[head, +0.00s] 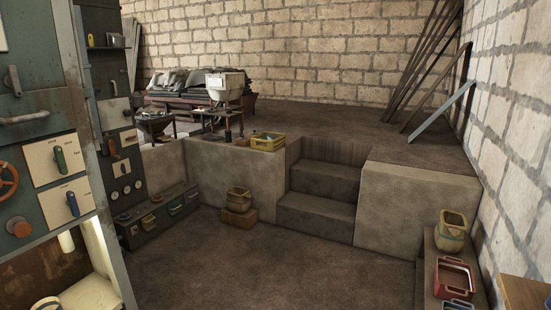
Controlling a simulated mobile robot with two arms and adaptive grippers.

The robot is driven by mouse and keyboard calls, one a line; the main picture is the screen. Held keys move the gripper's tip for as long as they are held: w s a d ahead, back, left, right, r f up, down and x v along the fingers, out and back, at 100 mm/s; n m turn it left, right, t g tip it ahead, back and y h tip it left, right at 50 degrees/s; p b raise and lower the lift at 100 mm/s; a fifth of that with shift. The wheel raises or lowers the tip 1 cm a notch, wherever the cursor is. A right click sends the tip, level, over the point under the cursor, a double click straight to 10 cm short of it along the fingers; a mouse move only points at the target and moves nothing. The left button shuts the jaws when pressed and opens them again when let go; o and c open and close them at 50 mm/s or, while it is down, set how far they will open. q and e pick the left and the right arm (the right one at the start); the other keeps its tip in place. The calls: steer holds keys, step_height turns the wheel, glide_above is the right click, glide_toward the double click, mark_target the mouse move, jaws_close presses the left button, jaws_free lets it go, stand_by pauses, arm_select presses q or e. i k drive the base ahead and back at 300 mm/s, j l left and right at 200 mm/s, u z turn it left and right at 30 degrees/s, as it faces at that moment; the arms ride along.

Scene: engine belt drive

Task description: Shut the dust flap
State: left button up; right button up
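I cannot pick out a dust flap for certain in the head view. A grey-green cabinet (41,115) stands close at the left, cut off by the picture's edge. It carries a grey bar handle (24,118), a green-handled switch (60,160), a blue-handled switch (72,204) and part of a red handwheel (7,182). Low on it is an open, lit recess (55,268); a pale round part (46,303) shows at its bottom. Neither of my grippers is in view.
The brown floor (290,262) ahead is clear. Steps (318,212) lead to a raised platform (345,118). A low dark chest (158,216) and a basket on a block (238,203) stand by its wall. A bench with a red tray (454,277) is at the right.

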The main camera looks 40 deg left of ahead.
mark_target(112, 114)
steer(key=u, duration=2.3)
